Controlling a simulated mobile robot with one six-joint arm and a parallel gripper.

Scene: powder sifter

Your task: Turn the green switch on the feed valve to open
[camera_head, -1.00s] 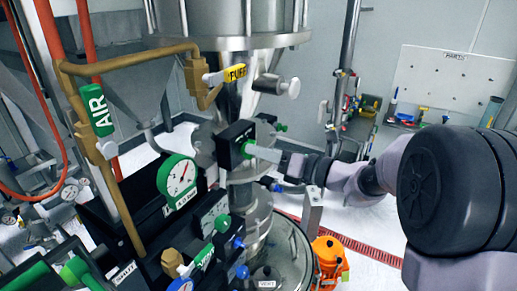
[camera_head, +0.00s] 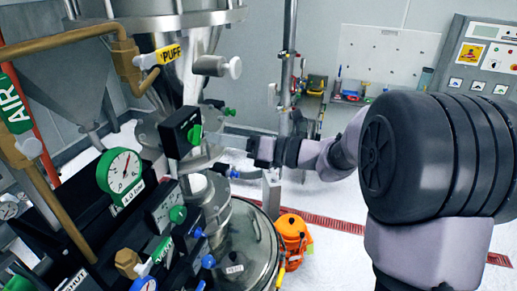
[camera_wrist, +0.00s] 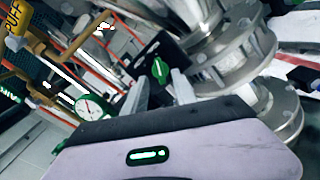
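The green switch (camera_head: 195,134) is a small knob on the front of a black box (camera_head: 178,128), the feed valve by its look, beside the steel column. In the wrist view the green switch (camera_wrist: 160,70) shows as an upright bar on the black box's face. My gripper (camera_head: 205,159) reaches in from the right, with its pale fingers just below the switch in the head view. In the wrist view my gripper (camera_wrist: 159,86) is open, its two fingers apart. The switch appears between and beyond the fingertips; I see no contact.
A pressure gauge (camera_head: 124,173), a brass pipe (camera_head: 62,45) and a yellow PUFF handle (camera_head: 168,54) crowd the left. A steel vessel (camera_head: 243,245) stands below, with an orange container (camera_head: 294,237) beside it. White floor is open at the right.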

